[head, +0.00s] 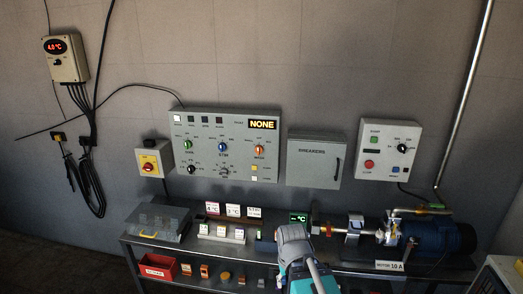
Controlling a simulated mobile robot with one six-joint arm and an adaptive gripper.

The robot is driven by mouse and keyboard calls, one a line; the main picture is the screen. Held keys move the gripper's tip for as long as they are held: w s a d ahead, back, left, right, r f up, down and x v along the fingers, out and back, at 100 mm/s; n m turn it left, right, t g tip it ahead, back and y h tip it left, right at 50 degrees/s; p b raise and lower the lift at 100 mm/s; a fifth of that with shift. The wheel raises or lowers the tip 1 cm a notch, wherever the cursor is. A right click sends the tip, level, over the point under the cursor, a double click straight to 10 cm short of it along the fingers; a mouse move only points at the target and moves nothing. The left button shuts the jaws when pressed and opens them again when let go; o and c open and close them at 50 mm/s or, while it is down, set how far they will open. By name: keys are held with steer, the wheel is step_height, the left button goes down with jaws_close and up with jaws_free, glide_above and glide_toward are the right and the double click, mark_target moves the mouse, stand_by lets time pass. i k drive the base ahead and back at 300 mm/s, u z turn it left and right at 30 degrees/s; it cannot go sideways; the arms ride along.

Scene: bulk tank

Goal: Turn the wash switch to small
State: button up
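The grey control panel (205,118) hangs on the wall, left of the picture's middle. Its orange knob (260,150) at the right of the knob row has a label below that appears to read WASH. The knob looks close to upright; the position words around it are too small to read. My arm, grey and teal, rises from the bottom edge below the panel. No gripper fingers can be made out, and nothing of mine touches the panel.
A green knob (187,145) and a blue knob (222,146) share the row. A breaker box (315,162) and another control box (388,149) are to the right. The bench below holds small cards, a clear box (158,222), and a blue motor (432,238).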

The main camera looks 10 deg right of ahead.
mark_target(259, 149)
steer(key=z, duration=0.05)
steer(key=i, duration=0.9)
steer(key=u, duration=0.1)
